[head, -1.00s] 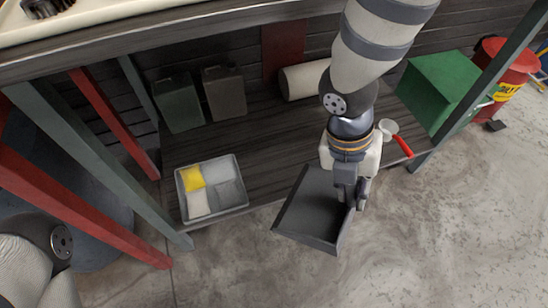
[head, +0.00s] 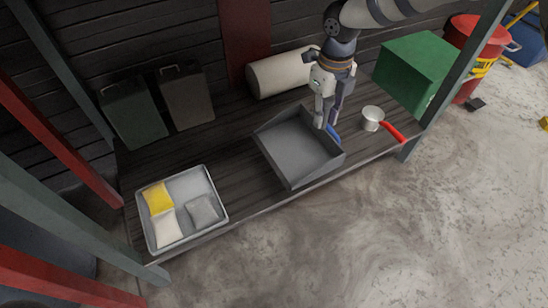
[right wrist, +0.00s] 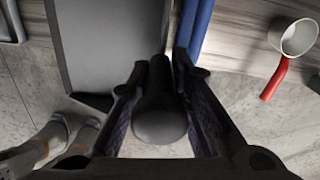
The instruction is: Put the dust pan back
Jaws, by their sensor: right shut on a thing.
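The dark grey dust pan (head: 298,148) is over the wooden lower shelf in the head view, its open tray facing up. I cannot tell whether it touches the boards. My right gripper (head: 328,122) is shut on its black handle (right wrist: 160,112), which lies between the two fingers in the right wrist view. The pan's flat grey tray (right wrist: 105,40) shows at the upper left there. My left gripper is not in view.
On the shelf are a grey bin with cloths (head: 222,213), two dark canisters (head: 188,95), a white roll (head: 280,73), a green box (head: 415,70) and a red-handled pot (head: 372,118). A blue strip (head: 333,132) lies beside the gripper. A grey post (head: 478,60) stands right.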

